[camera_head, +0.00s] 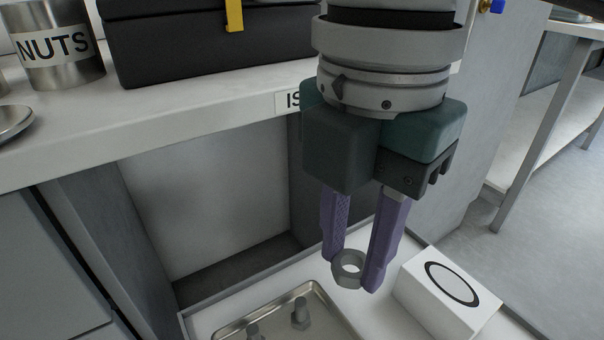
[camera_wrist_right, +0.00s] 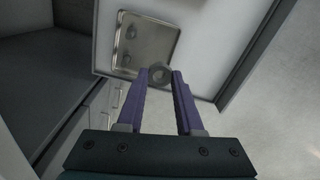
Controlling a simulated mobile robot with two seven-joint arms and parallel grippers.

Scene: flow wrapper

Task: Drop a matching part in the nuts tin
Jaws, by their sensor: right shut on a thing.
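The nuts tin (camera_head: 58,52), a metal can labelled NUTS, stands on the shelf at the upper left of the head view. My right gripper (camera_head: 357,272) is shut on a grey metal nut (camera_head: 348,268), held between its purple fingertips. The nut appears to be above the right edge of a metal tray (camera_head: 238,320). In the right wrist view the nut (camera_wrist_right: 161,73) is at the fingertips. Two bolts, one of them this bolt (camera_head: 301,314), are in the tray. My left gripper is not in view.
A black case (camera_head: 200,45) with a yellow latch stands on the shelf beside the tin. A round metal lid or dish (camera_head: 14,122) is at the far left. A white box (camera_head: 447,296) with a black ring mark is right of my gripper. The shelf front (camera_head: 180,134) lies between gripper and tin.

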